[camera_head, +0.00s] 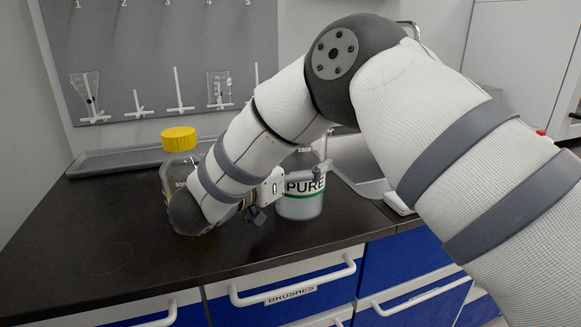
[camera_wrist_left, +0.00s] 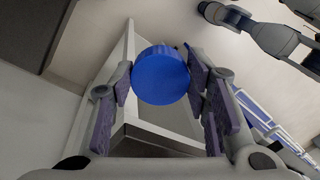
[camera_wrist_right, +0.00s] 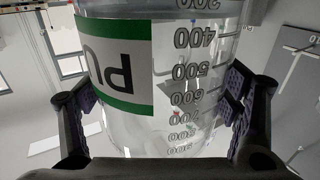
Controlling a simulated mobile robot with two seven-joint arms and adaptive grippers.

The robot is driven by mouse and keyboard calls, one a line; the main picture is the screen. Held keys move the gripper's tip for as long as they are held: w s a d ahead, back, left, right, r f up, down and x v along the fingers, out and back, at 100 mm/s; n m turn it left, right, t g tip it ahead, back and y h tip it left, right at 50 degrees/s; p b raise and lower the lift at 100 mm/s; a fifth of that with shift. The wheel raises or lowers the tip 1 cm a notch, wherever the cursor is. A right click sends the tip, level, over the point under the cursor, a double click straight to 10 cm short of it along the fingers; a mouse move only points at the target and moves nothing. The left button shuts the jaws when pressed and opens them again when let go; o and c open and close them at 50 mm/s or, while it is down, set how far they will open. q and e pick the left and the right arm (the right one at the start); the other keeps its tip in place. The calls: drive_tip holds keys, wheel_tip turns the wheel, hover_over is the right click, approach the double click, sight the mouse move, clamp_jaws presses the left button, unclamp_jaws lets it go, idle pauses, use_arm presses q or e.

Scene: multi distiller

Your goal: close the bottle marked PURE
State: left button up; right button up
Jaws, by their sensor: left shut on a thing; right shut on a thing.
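The PURE bottle (camera_head: 302,208) is clear with a green-edged white label and stands upright on the dark counter. My right arm hides its top in the head view. My right gripper (camera_wrist_right: 160,98) is shut around the bottle's body; the right wrist view shows its label and volume marks between the fingers. My left gripper (camera_wrist_left: 160,82) is shut on a blue cap (camera_wrist_left: 160,76), holding it between its finger pads. The left gripper is outside the head view, and the bottle does not show in the left wrist view.
A bottle with a yellow cap (camera_head: 179,140) stands left of the PURE bottle, partly behind my right arm. A pegboard (camera_head: 160,50) with glassware hangs behind. A sink (camera_head: 355,160) lies to the right. The counter's left part (camera_head: 90,240) is clear.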

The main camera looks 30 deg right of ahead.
drive_tip(key=shift+r, duration=0.1)
drive_tip(key=shift+c, duration=1.1)
drive_tip(key=shift+r, duration=0.1)
